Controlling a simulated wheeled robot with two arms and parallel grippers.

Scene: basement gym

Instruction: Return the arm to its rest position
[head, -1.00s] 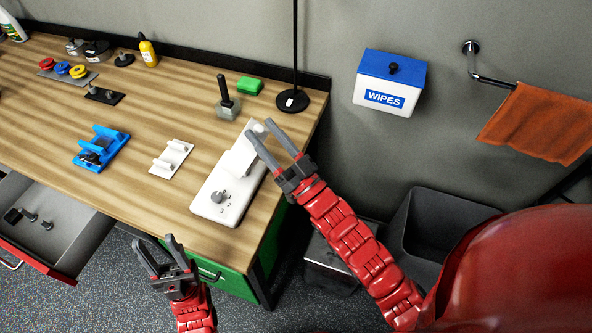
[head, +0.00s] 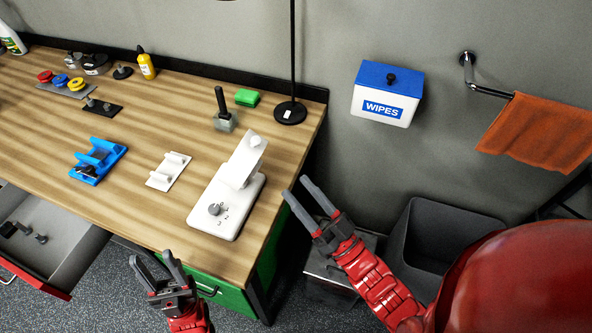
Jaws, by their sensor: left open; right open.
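My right gripper (head: 301,202) is open and empty. It is off the right edge of the workbench, to the right of a white device (head: 228,205) with a grey knob and a raised tilted arm. A gap shows between them. My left gripper (head: 155,267) is open and empty in front of the bench's front edge, above the floor in the picture and left of the green drawer front.
The wooden bench (head: 130,212) holds a blue holder (head: 98,160), a white rack (head: 168,170), a green block (head: 247,97) and a lamp-like stand (head: 290,112). An open drawer (head: 60,245) juts out at left. A grey bin (head: 440,240) stands right. A wipes box (head: 387,95) hangs on the wall.

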